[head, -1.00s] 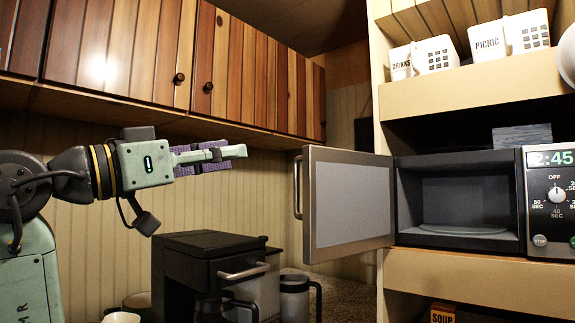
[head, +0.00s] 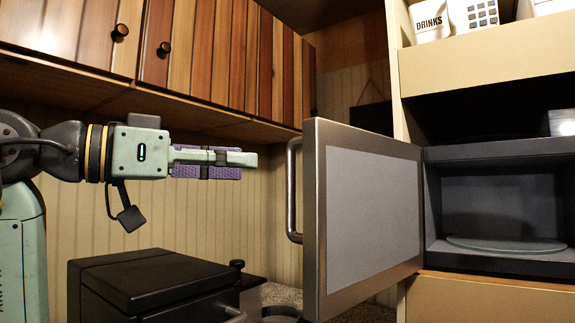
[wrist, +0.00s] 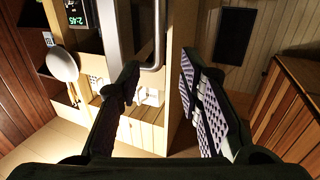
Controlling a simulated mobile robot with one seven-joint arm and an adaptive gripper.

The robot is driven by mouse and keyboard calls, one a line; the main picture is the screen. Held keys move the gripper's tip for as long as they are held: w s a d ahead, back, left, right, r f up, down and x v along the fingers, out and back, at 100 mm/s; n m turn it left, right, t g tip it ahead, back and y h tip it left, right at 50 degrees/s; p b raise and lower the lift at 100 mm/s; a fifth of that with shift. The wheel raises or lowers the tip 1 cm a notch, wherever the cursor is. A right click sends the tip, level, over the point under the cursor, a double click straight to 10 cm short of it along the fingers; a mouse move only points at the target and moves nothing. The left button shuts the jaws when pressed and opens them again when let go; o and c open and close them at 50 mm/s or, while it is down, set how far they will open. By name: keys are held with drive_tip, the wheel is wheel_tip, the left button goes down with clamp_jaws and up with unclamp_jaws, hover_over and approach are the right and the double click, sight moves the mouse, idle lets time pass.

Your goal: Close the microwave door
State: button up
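The microwave (head: 500,200) is built into a shelf unit at the right of the head view. Its door (head: 370,210) stands wide open, swung out to the left, with its grey inner panel facing the camera. The bar handle (head: 291,190) is on the door's far left side. My gripper (head: 256,160) is left of the handle, near its upper part, apart from it and empty. In the wrist view, my gripper (wrist: 158,64) has its two fingers spread apart. The door handle (wrist: 158,40) shows beyond them, and the microwave's display (wrist: 75,13) is at upper left.
Wooden cabinets (head: 215,55) hang above my arm. A black coffee machine (head: 150,285) stands below it. A white mug (head: 430,20) sits on the shelf above the microwave. A turntable plate (head: 505,244) lies inside the microwave. The space between gripper and handle looks clear.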

sight(290, 165)
drive_tip(key=p+x, duration=0.2)
drive_tip(key=x, duration=0.7)
drive_tip(key=shift+w+d, duration=0.1)
drive_tip(key=shift+d, duration=0.25)
drive_tip(key=shift+r, duration=0.1)
clamp_jaws()
